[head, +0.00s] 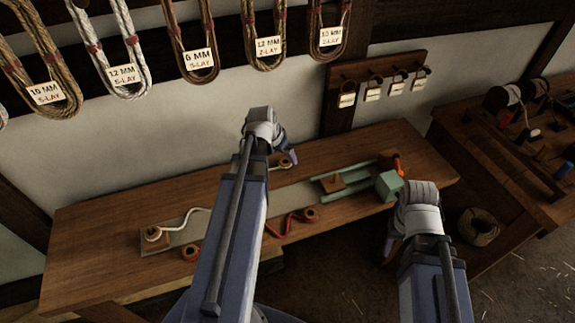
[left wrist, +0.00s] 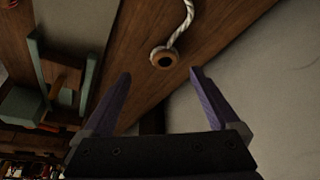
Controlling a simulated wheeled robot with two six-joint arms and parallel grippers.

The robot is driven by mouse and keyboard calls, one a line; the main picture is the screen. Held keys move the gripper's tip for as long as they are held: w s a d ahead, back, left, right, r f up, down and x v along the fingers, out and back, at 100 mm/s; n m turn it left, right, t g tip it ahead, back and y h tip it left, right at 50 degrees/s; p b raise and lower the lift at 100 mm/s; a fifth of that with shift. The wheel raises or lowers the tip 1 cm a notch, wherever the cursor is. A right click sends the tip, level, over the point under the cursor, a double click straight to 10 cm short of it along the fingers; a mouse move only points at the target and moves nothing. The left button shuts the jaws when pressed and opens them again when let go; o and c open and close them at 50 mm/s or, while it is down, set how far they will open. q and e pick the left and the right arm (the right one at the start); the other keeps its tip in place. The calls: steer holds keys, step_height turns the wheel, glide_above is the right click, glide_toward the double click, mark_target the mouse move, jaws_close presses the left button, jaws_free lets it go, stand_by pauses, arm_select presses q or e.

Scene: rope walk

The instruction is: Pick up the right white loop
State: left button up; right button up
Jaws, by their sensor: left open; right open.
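The right white loop (head: 286,164) lies near the back edge of the wooden bench in the head view, partly covered by my left gripper (head: 287,155). In the left wrist view the loop (left wrist: 165,57) shows as a brown ring with white rope running up from it. It lies just beyond and between the fingertips of my left gripper (left wrist: 159,74), which is open and empty. The left white loop (head: 153,233) lies at the bench's left end with white rope curving from it. My right gripper (head: 392,248) is open at the bench's front right; its fingers are partly hidden.
Red rope ends with rings (head: 311,214) lie along the bench front. A green-railed fixture (head: 345,182) and green block (head: 389,186) stand at its right. A side table (head: 520,150) holds spools. Labelled rope coils (head: 125,75) hang on the wall above.

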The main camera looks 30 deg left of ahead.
mark_target(285, 160)
arm_select(q)
steer(key=shift+a+b+x, duration=0.2)
steer(key=shift+b+x, duration=1.1)
steer(key=shift+x, duration=0.3)
steer(key=shift+a+b+x, duration=0.2)
steer(key=shift+b+x, duration=1.05)
steer(key=shift+x, duration=0.35)
steer(key=shift+w+r, duration=0.1)
steer(key=shift+c, duration=0.3)
steer(key=c, duration=1.4)
